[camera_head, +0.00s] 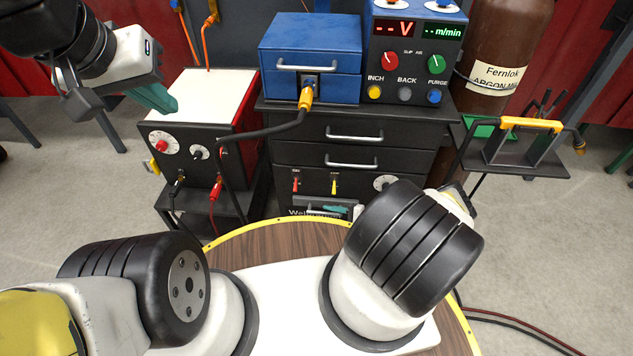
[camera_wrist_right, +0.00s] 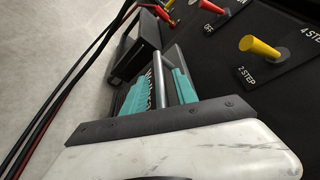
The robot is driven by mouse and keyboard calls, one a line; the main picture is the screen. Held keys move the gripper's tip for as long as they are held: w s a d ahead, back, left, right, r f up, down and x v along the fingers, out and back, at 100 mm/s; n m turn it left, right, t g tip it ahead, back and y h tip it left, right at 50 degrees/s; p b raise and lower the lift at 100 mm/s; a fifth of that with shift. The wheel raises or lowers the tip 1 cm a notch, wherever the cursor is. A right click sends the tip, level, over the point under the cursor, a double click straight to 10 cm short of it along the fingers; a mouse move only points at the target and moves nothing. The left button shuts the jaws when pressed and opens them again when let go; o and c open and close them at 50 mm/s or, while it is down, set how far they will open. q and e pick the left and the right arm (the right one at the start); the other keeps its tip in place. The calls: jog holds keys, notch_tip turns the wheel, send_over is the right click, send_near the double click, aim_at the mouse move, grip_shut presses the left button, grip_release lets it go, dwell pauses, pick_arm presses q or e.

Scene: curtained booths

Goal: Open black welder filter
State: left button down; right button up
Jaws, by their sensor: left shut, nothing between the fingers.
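The black welder filter (camera_head: 300,212) is the low front part of the black welding machine, with white lettering partly hidden by my right arm. In the right wrist view its black body (camera_wrist_right: 128,58) and metal bar handle (camera_wrist_right: 161,80) show. My right gripper (camera_wrist_right: 158,92) is open, with teal fingers on either side of the bar; the bar lies nearer the right finger. Whether a finger touches it I cannot tell. A teal part of the right gripper (camera_head: 335,209) shows in the head view. My left gripper (camera_head: 152,98) is shut and empty, high at the left, away from the filter.
Red and yellow toggles (camera_wrist_right: 260,47) sit beside the handle. A blue box (camera_head: 310,60) and a meter unit (camera_head: 415,50) stand on the machine. A red-sided power unit (camera_head: 200,120) is left, a gas cylinder (camera_head: 505,40) right. Cables (camera_head: 520,325) lie on the floor.

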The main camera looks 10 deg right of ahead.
jog(key=shift+x, duration=1.45)
grip_shut()
dwell(0.3)
